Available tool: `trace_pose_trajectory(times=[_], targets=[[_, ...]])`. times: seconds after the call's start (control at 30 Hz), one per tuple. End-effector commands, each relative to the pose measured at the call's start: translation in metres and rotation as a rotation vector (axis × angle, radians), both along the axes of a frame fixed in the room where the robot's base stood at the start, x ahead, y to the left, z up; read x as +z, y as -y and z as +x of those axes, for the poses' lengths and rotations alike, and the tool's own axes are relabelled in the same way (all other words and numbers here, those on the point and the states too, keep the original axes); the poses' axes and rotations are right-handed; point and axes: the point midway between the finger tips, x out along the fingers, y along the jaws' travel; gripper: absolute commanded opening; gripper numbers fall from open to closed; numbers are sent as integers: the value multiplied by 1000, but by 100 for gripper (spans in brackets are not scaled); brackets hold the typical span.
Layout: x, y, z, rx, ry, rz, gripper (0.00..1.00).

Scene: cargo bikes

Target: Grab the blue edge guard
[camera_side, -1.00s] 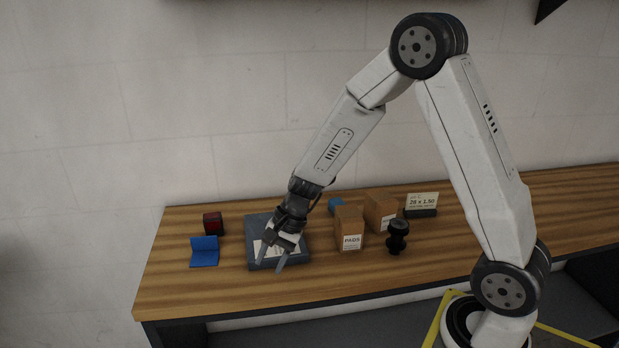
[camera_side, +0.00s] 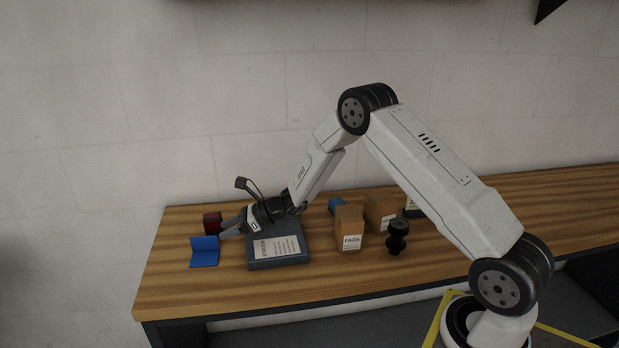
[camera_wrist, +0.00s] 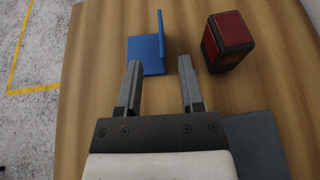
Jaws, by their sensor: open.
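The blue edge guard (camera_side: 204,252) is an L-shaped piece on the left part of the wooden bench, with one flange standing up. In the wrist view the blue edge guard (camera_wrist: 150,52) lies just beyond the fingertips, roughly ahead of the gap between them. My gripper (camera_side: 229,229) is open and empty, low and tilted toward the guard from its right side. In the wrist view both fingers of my gripper (camera_wrist: 159,64) are spread apart, and I see no contact with the guard.
A red and black block (camera_wrist: 228,42) stands close to the right of the guard in the wrist view. A dark blue-grey labelled book or box (camera_side: 277,249) lies beneath my wrist. Brown boxes (camera_side: 349,230) and a black spool-like part (camera_side: 397,238) stand further right.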

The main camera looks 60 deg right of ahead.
Motion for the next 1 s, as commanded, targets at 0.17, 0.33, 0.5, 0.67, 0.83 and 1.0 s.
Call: trace_pose_trajectory(times=[0.17, 0.33, 0.5, 0.67, 0.83, 1.0], targets=[[-1, -2, 2, 0, 0, -1, 49], [-7, -11, 11, 3, 1, -2, 49], [-10, -16, 17, 1, 0, -1, 49], [-10, -17, 18, 1, 1, -2, 49], [-15, -21, 23, 3, -1, -3, 49], [-23, -31, 34, 4, 0, -3, 49]])
